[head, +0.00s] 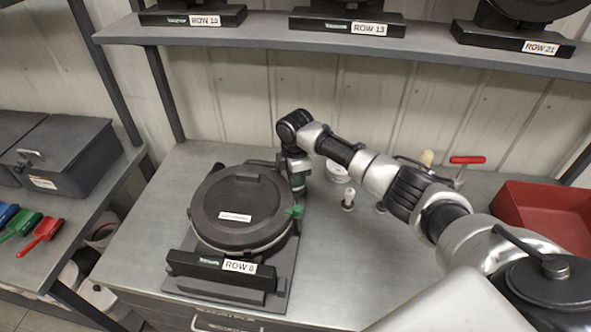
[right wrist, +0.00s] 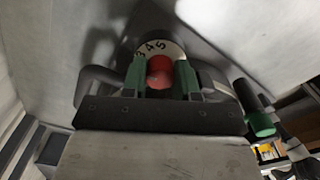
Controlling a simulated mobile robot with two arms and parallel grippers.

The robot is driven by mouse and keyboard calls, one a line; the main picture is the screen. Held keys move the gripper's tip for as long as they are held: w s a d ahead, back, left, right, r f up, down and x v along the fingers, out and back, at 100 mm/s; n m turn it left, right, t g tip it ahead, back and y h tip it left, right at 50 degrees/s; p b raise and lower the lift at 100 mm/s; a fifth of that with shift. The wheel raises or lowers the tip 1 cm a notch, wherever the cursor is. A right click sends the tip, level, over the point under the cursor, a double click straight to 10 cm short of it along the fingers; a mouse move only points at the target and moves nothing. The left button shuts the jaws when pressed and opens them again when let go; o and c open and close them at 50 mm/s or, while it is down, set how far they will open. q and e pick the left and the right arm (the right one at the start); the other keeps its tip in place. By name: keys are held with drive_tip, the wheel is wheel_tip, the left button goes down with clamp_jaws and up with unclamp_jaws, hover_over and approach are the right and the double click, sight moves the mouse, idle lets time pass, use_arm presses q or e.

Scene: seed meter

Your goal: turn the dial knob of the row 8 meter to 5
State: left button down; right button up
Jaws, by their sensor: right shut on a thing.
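The row 8 meter (head: 222,203) is a round dark unit on a flat base on the grey bench, with a white ROW 8 label (head: 240,266) on its front. My right gripper (head: 298,181) is at the meter's far right side. In the right wrist view, my right gripper (right wrist: 160,80) has its green-padded fingers shut on the red dial knob (right wrist: 160,68), one on each side. Behind it the pale dial face (right wrist: 153,46) shows 3, 4 and 5 near its top. The fingers hide the lower dial, and I cannot make out a pointer. My left gripper is not in view.
A green-tipped lever (head: 293,211) sticks out on the meter's right side. Small parts, a red-handled tool (head: 467,160) and a red bin (head: 543,212) stand to the right. A shelf (head: 255,33) with other meters runs above. The bench's front middle is clear.

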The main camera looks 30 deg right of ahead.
drive_tip(key=shift+r+m+p, duration=0.1)
drive_tip(key=shift+m+p, duration=0.3)
drive_tip(key=shift+m, duration=0.2)
drive_tip(key=o, duration=0.9)
wheel_tip(320, 180, up, 11)
drive_tip(key=shift+f+b, duration=0.15)
drive_tip(key=shift+b, duration=1.1)
drive_tip(key=shift+w, duration=0.1)
